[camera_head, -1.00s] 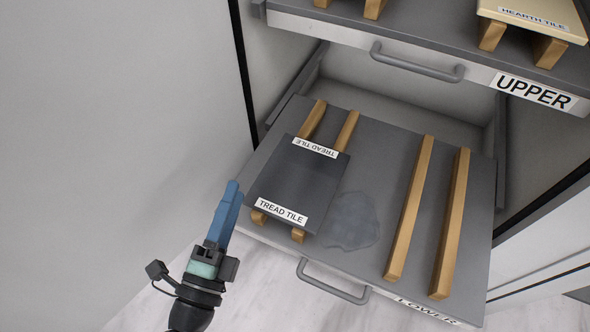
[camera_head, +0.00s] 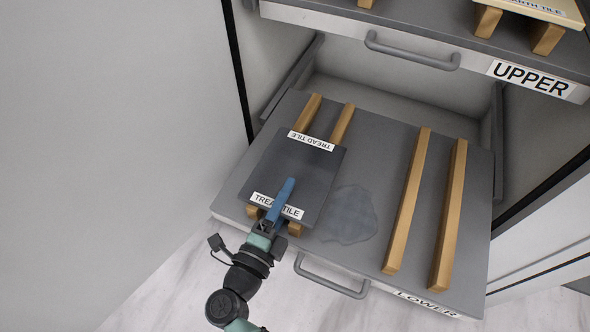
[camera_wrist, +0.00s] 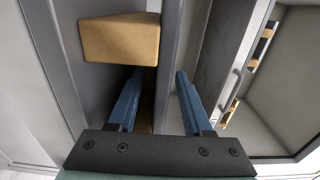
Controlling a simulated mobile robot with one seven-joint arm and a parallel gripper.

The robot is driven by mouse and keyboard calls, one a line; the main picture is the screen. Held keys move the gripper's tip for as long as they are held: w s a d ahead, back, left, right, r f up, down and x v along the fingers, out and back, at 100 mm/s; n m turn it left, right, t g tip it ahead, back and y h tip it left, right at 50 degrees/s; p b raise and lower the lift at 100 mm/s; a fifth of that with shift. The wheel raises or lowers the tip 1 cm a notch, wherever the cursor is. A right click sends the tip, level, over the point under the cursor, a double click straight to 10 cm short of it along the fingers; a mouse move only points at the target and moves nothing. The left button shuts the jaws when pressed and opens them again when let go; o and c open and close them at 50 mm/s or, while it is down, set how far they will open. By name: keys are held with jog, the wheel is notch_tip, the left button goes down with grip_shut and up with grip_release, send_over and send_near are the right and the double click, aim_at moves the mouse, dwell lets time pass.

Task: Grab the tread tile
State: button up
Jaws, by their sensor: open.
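The tread tile (camera_head: 300,170) is a dark square slab with white labels at its front and back edges. It lies across two wooden strips (camera_head: 341,125) on the left of the lower drawer. My gripper (camera_head: 287,184) is at the tile's front edge, one blue finger over the front label; the other finger is hidden below it. In the wrist view my gripper (camera_wrist: 160,72) is open, fingers apart, with the tile's edge (camera_wrist: 170,40) seen between their directions and a wooden strip end (camera_wrist: 120,38) beside it. Contact cannot be told.
The open lower drawer (camera_head: 470,270) has two bare wooden strips (camera_head: 408,205) on its right and a dark stain (camera_head: 346,215). Its handle (camera_head: 330,279) is at the front. The upper drawer (camera_head: 440,25), holding a hearth tile (camera_head: 545,8), overhangs behind. A wall (camera_head: 110,120) stands left.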

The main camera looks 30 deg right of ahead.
aim_at(295, 172)
jog(key=shift+x, duration=1.4)
grip_shut()
jog(key=shift+r, duration=0.1)
